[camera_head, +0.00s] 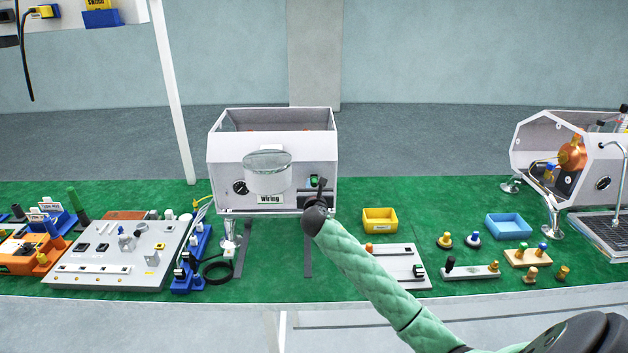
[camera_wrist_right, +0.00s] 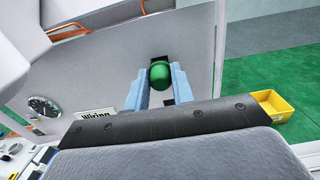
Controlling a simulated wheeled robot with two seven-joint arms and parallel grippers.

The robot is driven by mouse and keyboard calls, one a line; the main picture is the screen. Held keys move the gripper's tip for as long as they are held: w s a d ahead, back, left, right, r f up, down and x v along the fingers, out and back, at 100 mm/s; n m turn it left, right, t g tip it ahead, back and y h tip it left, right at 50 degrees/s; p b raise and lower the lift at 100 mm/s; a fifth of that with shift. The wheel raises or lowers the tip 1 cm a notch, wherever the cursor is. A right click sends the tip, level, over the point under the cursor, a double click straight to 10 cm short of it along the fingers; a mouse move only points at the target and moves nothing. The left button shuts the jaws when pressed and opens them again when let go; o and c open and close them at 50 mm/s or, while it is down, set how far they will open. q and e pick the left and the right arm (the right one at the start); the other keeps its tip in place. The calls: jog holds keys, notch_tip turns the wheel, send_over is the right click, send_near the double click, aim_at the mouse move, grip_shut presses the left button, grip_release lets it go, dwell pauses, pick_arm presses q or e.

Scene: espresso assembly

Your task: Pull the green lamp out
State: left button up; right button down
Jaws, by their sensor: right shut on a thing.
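The green lamp (camera_wrist_right: 160,75) sits in the front panel of the white espresso machine housing (camera_head: 226,166). In the right wrist view it shows as a dark green dome between the two blue-grey fingers of my right gripper (camera_wrist_right: 160,88). The fingers are closed on its sides. In the head view the lamp (camera_head: 314,181) is a small green spot beside my right gripper (camera_head: 319,190), which partly covers that panel area. I cannot tell how far the lamp stands out of its hole. My left gripper is not in view.
A gauge (camera_head: 240,187) and a "Wiring" label (camera_head: 270,199) are left of the lamp. A yellow bin (camera_head: 380,220) and a blue bin (camera_head: 508,226) stand on the green mat at right. A grey parts board (camera_head: 120,255) lies at left. The mat near the yellow bin has free room.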

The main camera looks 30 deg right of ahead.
jog(key=shift+s+a, duration=0.1)
jog(key=shift+s, duration=0.1)
jog(key=shift+p+v, duration=1.05)
jog(key=shift+v, duration=0.2)
jog(key=shift+s+a, duration=0.1)
jog(key=shift+s, duration=0.05)
jog(key=shift+s+a+r+p, duration=0.15)
jog(key=shift+s+a+p, duration=0.25)
jog(key=shift+s+p, duration=0.25)
jog(key=shift+s+a+p, duration=0.25)
jog(key=shift+s+p, duration=0.05)
jog(key=shift+s, duration=0.25)
jog(key=shift+a, duration=0.1)
